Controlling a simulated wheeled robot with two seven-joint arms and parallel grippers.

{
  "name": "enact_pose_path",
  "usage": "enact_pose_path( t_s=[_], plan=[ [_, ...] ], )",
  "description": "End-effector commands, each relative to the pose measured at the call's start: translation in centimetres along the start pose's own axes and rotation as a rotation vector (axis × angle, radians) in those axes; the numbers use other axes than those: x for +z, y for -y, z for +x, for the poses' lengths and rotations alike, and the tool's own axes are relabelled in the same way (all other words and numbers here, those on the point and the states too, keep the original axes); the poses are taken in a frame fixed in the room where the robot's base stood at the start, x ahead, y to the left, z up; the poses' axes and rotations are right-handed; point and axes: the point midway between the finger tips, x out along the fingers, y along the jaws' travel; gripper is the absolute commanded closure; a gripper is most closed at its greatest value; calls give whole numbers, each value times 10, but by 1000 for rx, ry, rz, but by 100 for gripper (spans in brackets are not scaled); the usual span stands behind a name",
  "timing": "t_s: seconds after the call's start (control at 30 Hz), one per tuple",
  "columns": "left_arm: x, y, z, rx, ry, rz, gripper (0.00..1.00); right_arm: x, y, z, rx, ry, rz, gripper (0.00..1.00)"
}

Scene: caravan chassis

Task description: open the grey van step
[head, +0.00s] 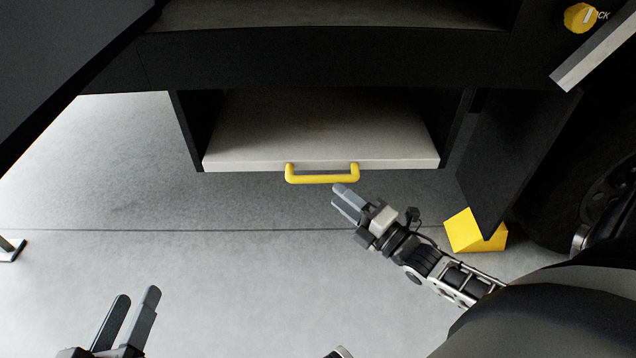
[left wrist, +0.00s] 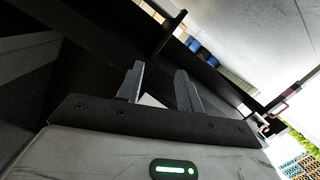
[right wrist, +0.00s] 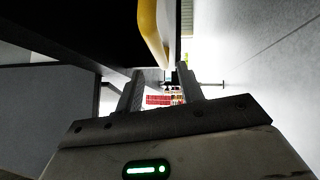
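The grey van step (head: 320,130) is a flat light-grey panel in a dark housing under the van body. A yellow U-shaped handle (head: 322,179) is fixed on its front edge. My right gripper (head: 343,198) is just below the right end of the handle, and its fingers look apart. In the right wrist view, the yellow handle (right wrist: 152,30) is above and ahead of the open fingers (right wrist: 167,88), with nothing between them. My left gripper (head: 134,305) is open and empty over the floor at the lower left. In the left wrist view, its fingers (left wrist: 160,85) are apart.
A yellow wheel chock (head: 474,232) lies by the wheel (head: 600,180) at the right. A dark panel (head: 520,150) hangs right of the step housing. A dark slab (head: 60,60) fills the upper left. The grey floor (head: 200,260) before the step is clear.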

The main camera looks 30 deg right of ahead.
Motion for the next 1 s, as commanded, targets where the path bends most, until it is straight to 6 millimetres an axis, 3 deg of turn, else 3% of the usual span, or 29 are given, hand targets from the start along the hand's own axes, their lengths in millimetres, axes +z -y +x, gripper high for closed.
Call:
enact_pose_path(
  t_s=[0.1,0.33,0.77,0.8,0.93,1.0],
  plan=[
    [0,-1,1,18,-22,-26,64,0,2,27,5,-1,-2,62],
    [0,-4,2,45,-45,-68,64,0,2,62,2,0,0,62],
    [-8,-8,0,61,-67,-85,64,0,0,73,-2,0,0,62],
    [-8,-8,0,61,-67,-85,64,0,0,73,-2,0,0,65],
    [-8,-8,0,60,-67,-84,64,0,0,73,-2,0,1,100],
    [-7,-8,0,60,-66,-84,64,0,0,73,-2,0,1,100]
  ],
)
